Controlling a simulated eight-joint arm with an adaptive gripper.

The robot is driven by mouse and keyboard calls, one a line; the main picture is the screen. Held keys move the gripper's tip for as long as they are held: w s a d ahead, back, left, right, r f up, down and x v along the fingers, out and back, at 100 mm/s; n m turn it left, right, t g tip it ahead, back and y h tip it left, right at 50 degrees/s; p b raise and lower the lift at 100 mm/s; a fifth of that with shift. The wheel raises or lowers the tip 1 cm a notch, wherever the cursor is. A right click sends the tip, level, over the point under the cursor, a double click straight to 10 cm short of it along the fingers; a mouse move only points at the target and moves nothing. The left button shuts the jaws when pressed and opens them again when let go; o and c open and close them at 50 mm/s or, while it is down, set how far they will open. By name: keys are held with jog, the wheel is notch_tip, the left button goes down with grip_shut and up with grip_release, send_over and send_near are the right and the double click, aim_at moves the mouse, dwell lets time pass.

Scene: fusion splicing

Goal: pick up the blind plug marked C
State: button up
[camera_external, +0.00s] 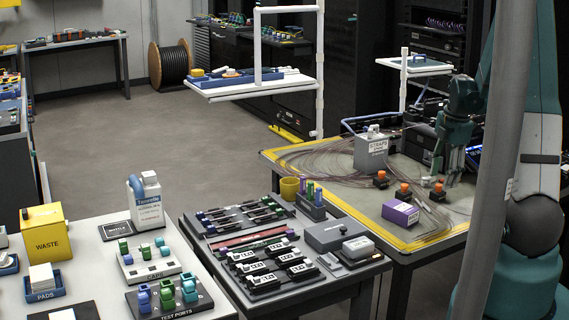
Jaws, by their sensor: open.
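I cannot make out a letter C on any item in the external view, so I cannot tell which one is the blind plug marked C. Small black pieces with orange tops, one at the left (380,176), one in the middle (403,188) and one at the right (438,187), stand on the yellow-edged work table (345,205). My gripper (441,172) points down over the right part of that table, near the right orange-topped piece. It is open, and I see nothing held in it. Contact with the table cannot be judged.
A grey box marked STRAPS (370,154), thin loose cables and a purple box (400,214) share the table. A dark table (330,289) holds several black labelled modules. A white table (205,285) bears a CAPS rack (133,273) and TEST PORTS block (203,301). A grey pole (497,170) stands in front.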

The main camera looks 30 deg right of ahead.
aim_at(440, 185)
jog(key=shift+f, duration=0.1)
dwell(0.3)
jog(key=shift+w+f+b, duration=0.2)
jog(key=shift+f+b, duration=0.1)
jog(key=shift+f, duration=0.95)
jog(key=shift+w+f+b, duration=0.2)
jog(key=shift+f+b, duration=0.1)
jog(key=shift+f, duration=0.95)
jog(key=c, duration=1)
